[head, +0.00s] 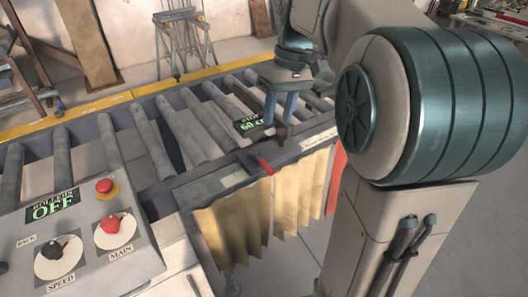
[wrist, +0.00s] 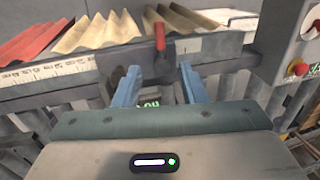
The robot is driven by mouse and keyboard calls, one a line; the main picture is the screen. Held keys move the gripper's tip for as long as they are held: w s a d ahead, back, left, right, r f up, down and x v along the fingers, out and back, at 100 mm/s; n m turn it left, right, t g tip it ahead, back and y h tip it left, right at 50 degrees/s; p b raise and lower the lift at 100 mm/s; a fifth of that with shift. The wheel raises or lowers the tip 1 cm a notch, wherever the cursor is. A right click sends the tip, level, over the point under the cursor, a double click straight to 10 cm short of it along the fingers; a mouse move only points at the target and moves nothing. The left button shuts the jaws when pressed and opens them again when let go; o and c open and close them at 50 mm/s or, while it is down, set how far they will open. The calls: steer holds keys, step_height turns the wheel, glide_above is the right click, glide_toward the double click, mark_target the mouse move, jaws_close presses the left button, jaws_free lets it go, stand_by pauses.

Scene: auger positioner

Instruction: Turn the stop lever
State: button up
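The lever with the red handle (head: 265,167) is on the conveyor's near rail, beside the yellow curtain strips. In the wrist view its red handle (wrist: 159,36) stands upright in the picture, beyond the gap between my fingertips. My gripper (head: 281,110) is above the rollers, on the far side of the lever. Its two blue fingers (wrist: 159,70) are spread apart, with nothing visibly held between them. A dark stop piece (head: 280,132) shows just below the fingers. A display (head: 253,123) reading "60 c…" lies left of the gripper, partly hidden in the wrist view.
A control panel (head: 140,258) with an "OFF" display, red button (head: 104,186) and knobs stands at the near left. Rollers (head: 150,140) run across the conveyor. A ruler strip (wrist: 50,70) lines the rail. Yellow and red curtain strips (head: 238,215) hang below it.

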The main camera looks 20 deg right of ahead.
mark_target(267, 164)
steer(key=f, duration=0.4)
steer(key=a+f, duration=0.1)
steer(key=f, duration=0.4)
steer(key=s+a+f, duration=0.1)
steer(key=f, duration=0.3)
steer(key=shift+a+f, duration=0.15)
steer(key=shift+a, duration=0.1)
steer(key=shift+w, duration=0.1)
jaws_close()
